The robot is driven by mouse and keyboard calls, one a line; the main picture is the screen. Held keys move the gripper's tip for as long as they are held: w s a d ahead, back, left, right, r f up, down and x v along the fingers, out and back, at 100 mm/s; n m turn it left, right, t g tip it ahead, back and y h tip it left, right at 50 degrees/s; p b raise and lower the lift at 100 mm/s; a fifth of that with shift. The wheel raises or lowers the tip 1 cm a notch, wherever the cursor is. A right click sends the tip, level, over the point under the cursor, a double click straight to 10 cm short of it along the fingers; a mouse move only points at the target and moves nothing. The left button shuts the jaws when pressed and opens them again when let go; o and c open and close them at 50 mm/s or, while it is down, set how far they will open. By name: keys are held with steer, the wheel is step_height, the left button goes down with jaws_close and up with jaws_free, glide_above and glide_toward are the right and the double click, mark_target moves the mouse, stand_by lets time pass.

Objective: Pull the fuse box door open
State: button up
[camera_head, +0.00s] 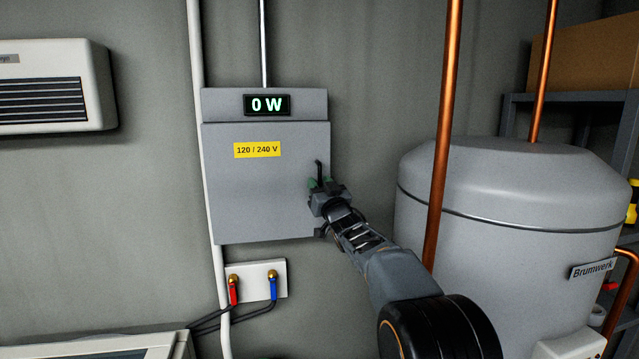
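The grey fuse box (225,104) hangs on the wall left of centre, with a "0 W" display on its top part. Its door (255,195) is the large flat panel below, with a yellow "120 / 240 V" label; it looks shut. A dark upright handle (318,170) shows near the door's right edge. The lower part of the handle is hidden by the gripper. I cannot tell whether the fingers are closed on it.
A copper pipe (443,130) runs upright right of the box, in front of a grey tank (510,190). A white pipe (195,60) passes along the box's left side.

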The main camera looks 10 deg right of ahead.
jaws_close()
stand_by(0.3)
stand_by(0.3)
